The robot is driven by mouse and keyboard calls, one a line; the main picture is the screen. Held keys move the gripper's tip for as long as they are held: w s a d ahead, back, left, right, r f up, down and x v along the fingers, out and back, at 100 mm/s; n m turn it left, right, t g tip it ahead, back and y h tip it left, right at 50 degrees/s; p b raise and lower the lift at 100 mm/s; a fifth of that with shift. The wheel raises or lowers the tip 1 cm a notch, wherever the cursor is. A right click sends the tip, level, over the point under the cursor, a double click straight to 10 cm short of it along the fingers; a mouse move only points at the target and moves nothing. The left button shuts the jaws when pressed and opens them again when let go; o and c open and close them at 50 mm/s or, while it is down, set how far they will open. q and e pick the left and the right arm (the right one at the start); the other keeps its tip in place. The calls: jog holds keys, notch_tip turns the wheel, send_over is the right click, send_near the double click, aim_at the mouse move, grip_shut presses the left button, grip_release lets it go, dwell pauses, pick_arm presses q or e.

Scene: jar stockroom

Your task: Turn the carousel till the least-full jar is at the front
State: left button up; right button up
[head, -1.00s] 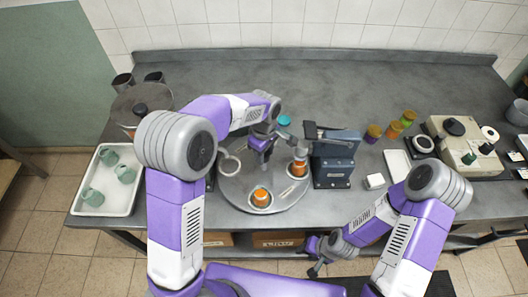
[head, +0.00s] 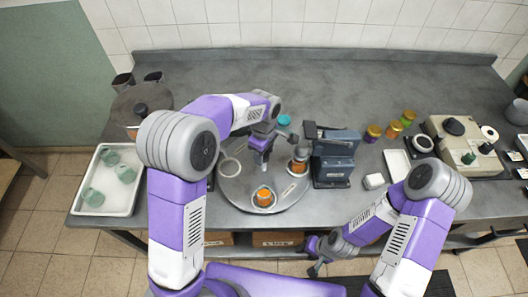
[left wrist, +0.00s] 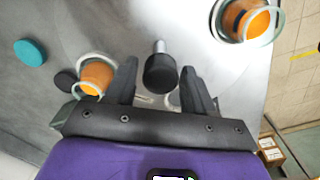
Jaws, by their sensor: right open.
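The round grey carousel (head: 235,190) stands near the counter's front edge. A jar with orange contents (head: 264,197) is at its front; it also shows in the left wrist view (left wrist: 243,20). A second orange jar (head: 299,165) is at its right, beside the blue-grey machine, and shows in the left wrist view (left wrist: 97,76). A pale ring (head: 230,167) marks the left place. I cannot compare fill levels. My left gripper (head: 262,152) is over the carousel, its fingers apart on either side of a black knob (left wrist: 160,74), with gaps. My right gripper (head: 316,268) is open and empty below the counter front.
The blue-grey machine (head: 333,170) stands close to the carousel's right. A white tray (head: 105,208) with green cups lies at left. A teal lid (head: 284,120) lies behind the carousel. Small jars (head: 394,130) and a beige device (head: 470,155) are at right. The back counter is clear.

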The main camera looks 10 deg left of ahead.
pick_arm(q)
jog(key=shift+o, duration=0.8)
notch_tip(320, 180, up, 8)
jog(key=shift+f+p, duration=0.2)
jog(key=shift+p, duration=0.4)
